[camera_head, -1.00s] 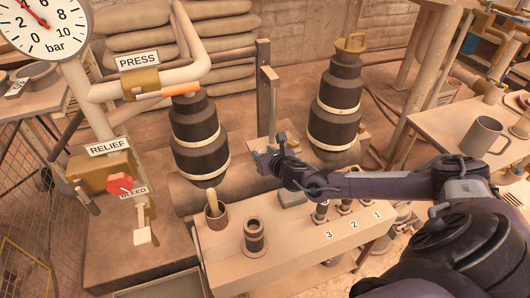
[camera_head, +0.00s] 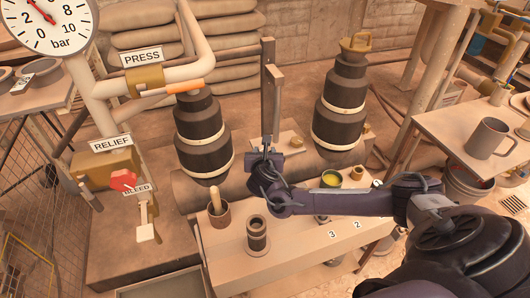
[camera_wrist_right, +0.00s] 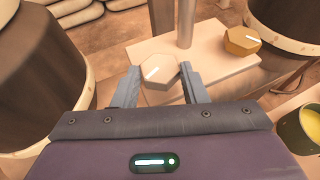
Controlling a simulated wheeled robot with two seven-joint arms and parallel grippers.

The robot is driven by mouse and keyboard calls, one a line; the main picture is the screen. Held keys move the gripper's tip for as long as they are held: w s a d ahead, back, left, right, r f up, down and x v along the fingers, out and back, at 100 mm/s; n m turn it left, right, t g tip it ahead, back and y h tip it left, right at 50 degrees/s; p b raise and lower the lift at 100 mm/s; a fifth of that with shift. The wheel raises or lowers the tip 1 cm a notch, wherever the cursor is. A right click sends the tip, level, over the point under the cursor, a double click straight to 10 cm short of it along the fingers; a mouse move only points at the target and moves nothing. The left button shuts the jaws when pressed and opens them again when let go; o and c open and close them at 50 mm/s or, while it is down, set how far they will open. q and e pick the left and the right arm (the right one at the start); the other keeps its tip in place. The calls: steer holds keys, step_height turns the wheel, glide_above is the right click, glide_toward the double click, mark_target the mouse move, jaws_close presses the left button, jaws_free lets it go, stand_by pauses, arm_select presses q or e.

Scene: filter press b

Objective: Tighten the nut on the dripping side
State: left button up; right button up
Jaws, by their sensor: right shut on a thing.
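A pale hex nut (camera_wrist_right: 158,72) with a white mark on top sits on a light plate (camera_wrist_right: 205,62) in the right wrist view. My right gripper (camera_wrist_right: 160,80) has its fingers on either side of this nut and is shut on it. A brass-coloured hex nut (camera_wrist_right: 241,41) with a similar mark sits at the plate's far right, beyond an upright post. It also shows in the head view (camera_head: 297,143). There my right gripper (camera_head: 263,148) points at the plate near the post's foot and hides the pale nut. I cannot see any drip. My left gripper is not in view.
A tall post (camera_head: 269,92) rises between two dark banded cylinders (camera_head: 203,140) (camera_head: 338,112). A cup with yellow contents (camera_head: 331,179) stands close to my right forearm. A bench (camera_head: 285,240) with a small pot and numbered places is in front. A gauge and pipes stand left.

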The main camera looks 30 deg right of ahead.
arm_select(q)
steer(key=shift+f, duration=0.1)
arm_select(e)
steer(key=o, duration=1)
steer(key=shift+r, duration=0.1)
arm_select(q)
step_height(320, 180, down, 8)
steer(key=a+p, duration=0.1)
steer(key=p, duration=0.1)
arm_select(e)
steer(key=v, duration=0.7)
steer(key=shift+s+a, duration=0.15)
steer(key=shift+s, duration=0.15)
